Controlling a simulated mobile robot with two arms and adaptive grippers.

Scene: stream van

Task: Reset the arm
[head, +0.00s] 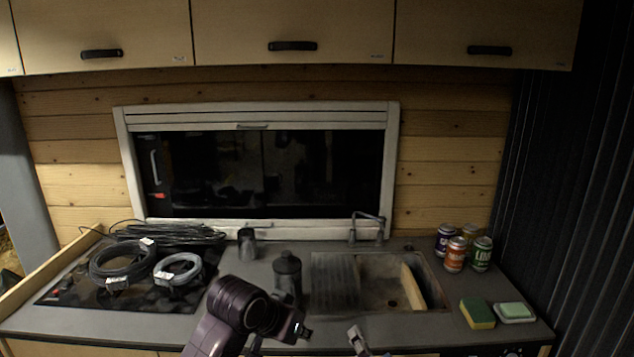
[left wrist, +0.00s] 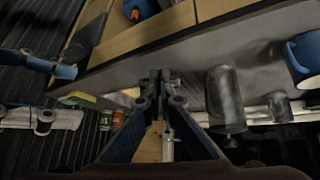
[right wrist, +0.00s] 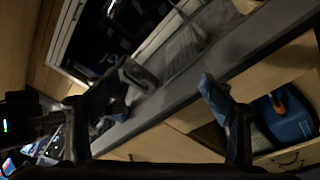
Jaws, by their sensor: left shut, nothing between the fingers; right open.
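My left arm rises from the bottom of the head view, and its dark gripper (head: 300,331) is partly visible in front of the counter (head: 395,330). In the left wrist view the left gripper (left wrist: 157,82) has its fingers together with nothing between them. My right gripper (right wrist: 166,82) is open and empty in the right wrist view, its two fingers wide apart near the counter edge. In the head view only a small part of it (head: 357,338) shows at the bottom. Most of the right arm is hidden.
A dark canister (head: 287,272) and a grey cup (head: 247,243) stand left of the sink (head: 435,290). Cable coils (head: 120,265) lie on the hob. Cans (head: 481,254) and a sponge (head: 478,314) are at right. A blue container (right wrist: 288,118) sits below the counter.

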